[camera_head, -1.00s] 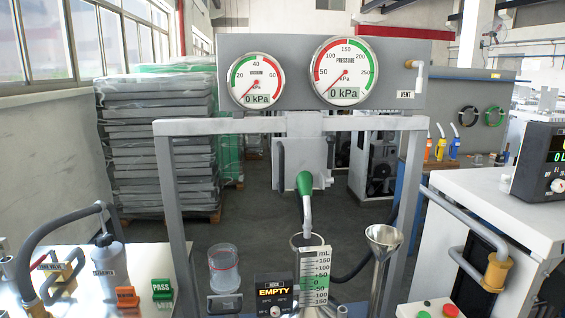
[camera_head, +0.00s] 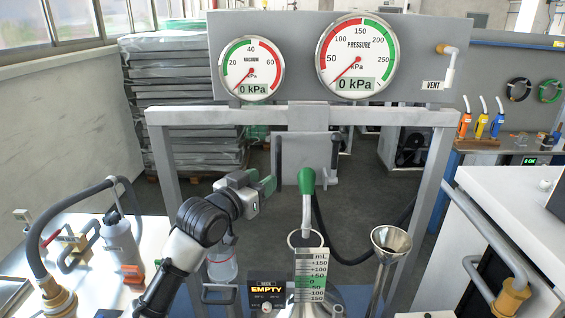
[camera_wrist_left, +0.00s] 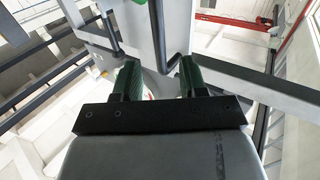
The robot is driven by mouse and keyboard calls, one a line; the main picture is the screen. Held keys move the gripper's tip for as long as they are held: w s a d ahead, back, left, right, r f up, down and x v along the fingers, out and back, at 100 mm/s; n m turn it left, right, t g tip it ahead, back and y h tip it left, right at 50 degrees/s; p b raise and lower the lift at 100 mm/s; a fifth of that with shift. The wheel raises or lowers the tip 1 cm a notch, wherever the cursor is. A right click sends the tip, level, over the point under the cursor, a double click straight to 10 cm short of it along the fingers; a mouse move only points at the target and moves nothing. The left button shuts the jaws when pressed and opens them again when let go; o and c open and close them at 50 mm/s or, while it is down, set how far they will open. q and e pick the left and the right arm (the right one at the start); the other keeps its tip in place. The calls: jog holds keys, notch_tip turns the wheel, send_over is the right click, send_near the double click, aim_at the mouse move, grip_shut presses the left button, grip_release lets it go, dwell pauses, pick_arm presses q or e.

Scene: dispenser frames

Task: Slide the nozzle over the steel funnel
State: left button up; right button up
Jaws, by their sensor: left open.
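The nozzle (camera_head: 307,182) has a green grip and a grey spout. It hangs upright in the middle of the frame, its spout pointing down to a ring above the vessel with the mL scale (camera_head: 311,275). A dark hose runs from it to the right. The steel funnel (camera_head: 391,240) stands to the right of the nozzle, mouth up. My left gripper (camera_head: 262,184) is open and empty, to the left of the nozzle and apart from it. Its green-padded fingers (camera_wrist_left: 158,78) also show in the left wrist view. My right gripper is not in view.
A grey frame (camera_head: 165,150) carries vacuum and pressure gauges, both at 0 kPa. A clear jar (camera_head: 222,266) stands below my left arm. A box reading EMPTY (camera_head: 267,290) is in front. A white cabinet with a handle (camera_head: 500,215) stands at right.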

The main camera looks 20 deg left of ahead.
aim_at(277, 170)
pick_arm(q)
jog(key=p+x, duration=0.2)
jog(key=x, duration=0.6)
jog(key=shift+p, duration=0.3)
jog(key=shift+w+d, duration=0.15)
jog(key=shift+w, duration=0.3)
grip_shut()
jog(key=shift+f, duration=0.1)
